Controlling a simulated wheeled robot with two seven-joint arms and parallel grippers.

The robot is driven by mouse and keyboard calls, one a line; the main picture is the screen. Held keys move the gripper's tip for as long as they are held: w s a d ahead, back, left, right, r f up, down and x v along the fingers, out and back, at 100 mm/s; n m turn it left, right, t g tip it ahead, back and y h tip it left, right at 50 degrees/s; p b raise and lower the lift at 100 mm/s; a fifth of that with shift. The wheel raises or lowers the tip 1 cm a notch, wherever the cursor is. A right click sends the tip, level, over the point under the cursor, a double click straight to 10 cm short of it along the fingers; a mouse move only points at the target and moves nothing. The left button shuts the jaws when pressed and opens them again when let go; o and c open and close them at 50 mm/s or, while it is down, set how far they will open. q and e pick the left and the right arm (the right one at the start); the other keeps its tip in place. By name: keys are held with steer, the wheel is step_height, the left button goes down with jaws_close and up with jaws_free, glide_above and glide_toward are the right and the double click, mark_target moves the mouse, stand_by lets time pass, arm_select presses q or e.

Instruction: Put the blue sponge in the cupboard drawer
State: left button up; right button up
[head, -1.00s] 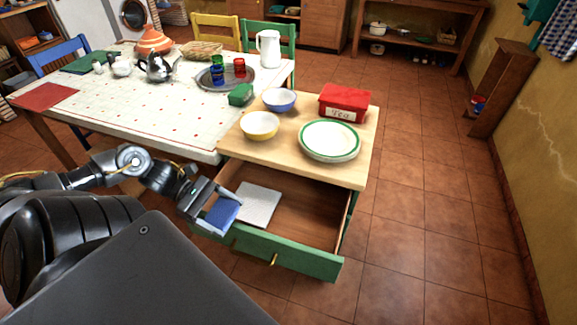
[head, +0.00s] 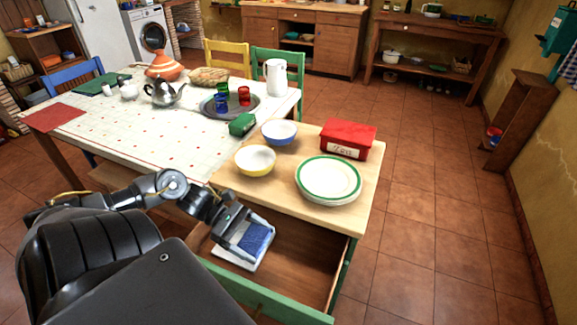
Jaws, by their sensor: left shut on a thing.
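The blue sponge (head: 257,238) is between the fingers of my left gripper (head: 246,234), which is shut on it. The gripper holds it over the left part of the open cupboard drawer (head: 262,296), in front of a flat white item (head: 238,258) that lies in the drawer. The drawer has a green front and a brown wooden inside; its right side is empty. I cannot tell whether the sponge touches the white item or hangs above it. My right gripper is not in view.
The wooden cupboard top (head: 284,182) above the drawer holds a stack of plates (head: 329,178), a yellow bowl (head: 255,160), a blue bowl (head: 280,132) and a red box (head: 347,139). A set table (head: 130,148) stands at the left. Floor at the right is clear.

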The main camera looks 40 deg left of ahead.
mark_target(267, 241)
arm_select(q)
steer(key=w+d+f, duration=0.2)
steer(key=shift+w+d, duration=0.4)
steer(key=w+d+f, duration=0.1)
steer(key=f, duration=0.1)
steer(key=w+d+f, duration=0.2)
steer(key=f, duration=0.1)
steer(key=shift+w+d+f+p, duration=0.15)
steer(key=shift+d+f+p, duration=0.1)
steer(key=shift+f+p, duration=0.1)
steer(key=shift+w+d+f, duration=0.1)
steer(key=shift+f, duration=1.6)
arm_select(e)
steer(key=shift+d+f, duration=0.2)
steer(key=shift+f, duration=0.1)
arm_select(q)
steer(key=o, duration=0.9)
steer(key=shift+f, duration=0.1)
